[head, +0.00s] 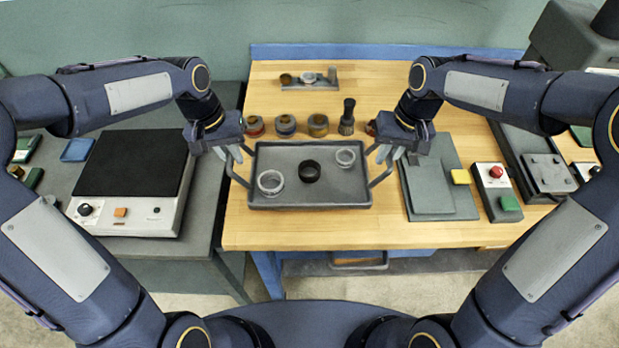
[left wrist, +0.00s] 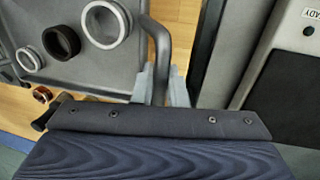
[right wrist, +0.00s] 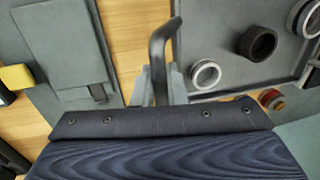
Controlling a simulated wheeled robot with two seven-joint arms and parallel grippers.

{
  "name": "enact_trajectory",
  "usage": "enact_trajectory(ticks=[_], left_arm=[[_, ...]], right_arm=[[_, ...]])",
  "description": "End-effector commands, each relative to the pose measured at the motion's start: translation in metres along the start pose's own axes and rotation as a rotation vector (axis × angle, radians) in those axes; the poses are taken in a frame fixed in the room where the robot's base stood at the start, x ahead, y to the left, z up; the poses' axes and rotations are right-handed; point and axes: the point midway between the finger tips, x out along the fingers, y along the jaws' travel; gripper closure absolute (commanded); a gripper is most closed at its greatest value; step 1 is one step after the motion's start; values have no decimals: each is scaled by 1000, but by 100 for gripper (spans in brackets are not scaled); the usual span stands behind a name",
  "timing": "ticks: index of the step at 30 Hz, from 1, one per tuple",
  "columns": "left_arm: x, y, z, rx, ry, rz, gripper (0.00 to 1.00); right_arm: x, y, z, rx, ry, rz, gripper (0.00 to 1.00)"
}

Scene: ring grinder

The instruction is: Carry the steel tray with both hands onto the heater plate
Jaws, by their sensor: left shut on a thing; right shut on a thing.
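The steel tray (head: 308,196) is over the wooden table, with a bent handle at each end. It carries a large light ring (head: 270,182), a black ring (head: 310,170) and a smaller light ring (head: 345,157). My left gripper (head: 238,152) is shut on the tray's left handle, also seen in the left wrist view (left wrist: 160,60). My right gripper (head: 385,152) is shut on the right handle, which shows in the right wrist view (right wrist: 160,45). The heater plate (head: 135,165), black on a pale base with a knob, stands on the grey bench at the left. I cannot tell whether the tray touches the table.
Several small jars (head: 286,124) and a brush (head: 347,118) stand behind the tray. A grey plate (head: 432,186) with a yellow block (head: 460,176) lies to the right, beside a button box (head: 496,188). A gap separates the grey bench (head: 207,205) from the wooden table (head: 300,232).

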Motion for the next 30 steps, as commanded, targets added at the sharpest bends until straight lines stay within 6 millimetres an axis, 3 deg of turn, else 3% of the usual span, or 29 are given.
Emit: enact_trajectory(ticks=[20,30], left_arm=[[2,0,0,0,1,0,100],[28,-5,-2,-1,-2,0,100]], right_arm=[[2,0,0,0,1,0,100],[28,6,-3,1,-1,1,100]])
